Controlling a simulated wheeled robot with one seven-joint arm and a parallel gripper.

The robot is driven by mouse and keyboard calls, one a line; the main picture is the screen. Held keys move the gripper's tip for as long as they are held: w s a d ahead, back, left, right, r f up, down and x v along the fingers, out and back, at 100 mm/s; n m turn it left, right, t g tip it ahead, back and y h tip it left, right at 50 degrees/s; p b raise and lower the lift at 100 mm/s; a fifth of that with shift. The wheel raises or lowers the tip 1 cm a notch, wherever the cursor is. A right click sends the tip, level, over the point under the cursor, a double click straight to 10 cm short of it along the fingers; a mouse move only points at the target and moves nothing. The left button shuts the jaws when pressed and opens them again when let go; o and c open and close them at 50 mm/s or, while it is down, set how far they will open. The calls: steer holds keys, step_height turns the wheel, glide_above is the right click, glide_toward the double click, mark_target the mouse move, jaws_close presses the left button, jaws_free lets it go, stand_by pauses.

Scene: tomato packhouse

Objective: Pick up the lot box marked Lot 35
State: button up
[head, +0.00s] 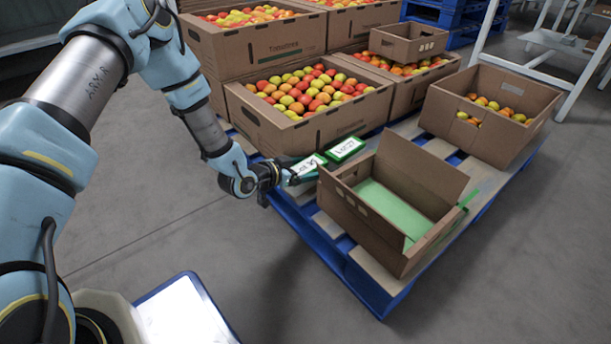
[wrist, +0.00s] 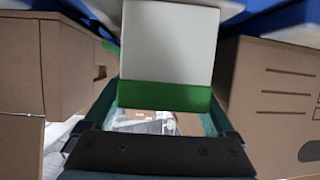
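Two small flat lot boxes, white on top with green edges, lie side by side by the pallet's near left side in the head view. The nearer lot box (head: 308,167) has a dark label too small to read surely; the farther one (head: 346,148) is the same kind. My gripper (head: 291,172) is at the nearer box. In the wrist view a white box with a green band (wrist: 166,55) stands between my two teal fingers (wrist: 163,118), which are wide apart. Whether they press on its sides is unclear. No lot number shows in that view.
An open brown carton (head: 341,207) with a green inside stands just right of the lot boxes. Cartons of tomatoes (head: 250,112) stand behind, another (head: 447,108) at right. Grey floor in front is clear.

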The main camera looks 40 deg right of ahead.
jaws_close()
stand_by(0.5)
steer(key=shift+r, duration=0.15)
